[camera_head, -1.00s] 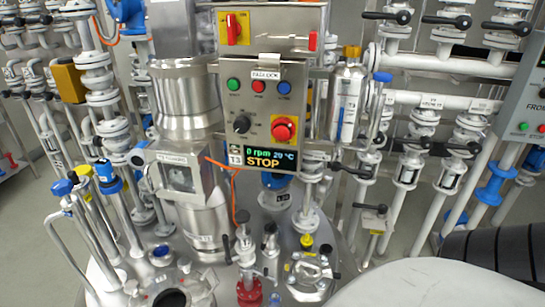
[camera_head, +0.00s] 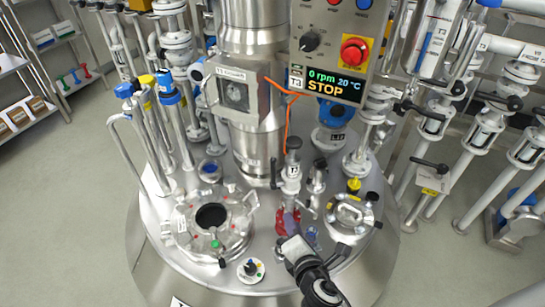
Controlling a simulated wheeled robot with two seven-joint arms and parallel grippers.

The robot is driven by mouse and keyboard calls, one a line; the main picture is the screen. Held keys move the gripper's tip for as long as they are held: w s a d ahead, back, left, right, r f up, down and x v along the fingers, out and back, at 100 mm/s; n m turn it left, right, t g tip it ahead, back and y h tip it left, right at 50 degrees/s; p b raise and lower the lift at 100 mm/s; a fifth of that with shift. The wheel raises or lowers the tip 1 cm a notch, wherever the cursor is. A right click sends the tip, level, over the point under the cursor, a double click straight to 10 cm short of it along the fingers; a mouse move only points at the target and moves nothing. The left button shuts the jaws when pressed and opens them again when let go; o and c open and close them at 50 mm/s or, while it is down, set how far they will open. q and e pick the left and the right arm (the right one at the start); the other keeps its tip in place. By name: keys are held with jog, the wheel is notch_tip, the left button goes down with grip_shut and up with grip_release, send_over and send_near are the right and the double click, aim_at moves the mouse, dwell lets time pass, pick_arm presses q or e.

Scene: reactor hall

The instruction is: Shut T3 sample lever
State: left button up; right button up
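A slim metal sampling fitting with a T3 tag (camera_head: 293,171) and a dark knob on top stands upright on the steel vessel lid (camera_head: 165,215). A black upright handle (camera_head: 273,172), apparently the sample lever, is at the fitting's left side. A red part (camera_head: 281,222) is at the fitting's foot. My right gripper (camera_head: 291,226) reaches up from the bottom, its dark wrist below the fitting and its tips by the red part, below the black handle. The tips are small and partly blend with the fitting, so contact and opening cannot be told. My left gripper is out of view.
A round port (camera_head: 211,217) is left of the fitting and a clamped sight glass (camera_head: 350,215) right of it. A control box reading STOP (camera_head: 326,84) hangs above. Pipes with black-handled valves (camera_head: 430,177) stand at the right. Open floor lies at the left.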

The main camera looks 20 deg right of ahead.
aim_at(273, 164)
jog(key=w+r+n+t, duration=0.1)
jog(key=w+r+n, duration=0.1)
jog(key=r+n, duration=0.1)
jog(key=w+a+r+n+t+h+b, duration=0.1)
jog(key=w+r+n+t, duration=0.1)
jog(key=w+r+n, duration=0.1)
jog(key=w+r+n+t, duration=0.1)
jog(key=w+r+n, duration=0.2)
jog(key=n, duration=0.1)
jog(key=shift+a+r+n+h+b, duration=0.15)
jog(key=shift+a+n+h+b, duration=0.15)
jog(key=shift+a+n+h, duration=0.1)
jog(key=shift+w+r+n+t, duration=0.25)
jog(key=shift+w+n+t, duration=0.05)
jog(key=shift+w, duration=0.05)
jog(key=x, duration=0.9)
jog(key=shift+w+b, duration=0.4)
jog(key=shift+c, duration=0.3)
grip_shut()
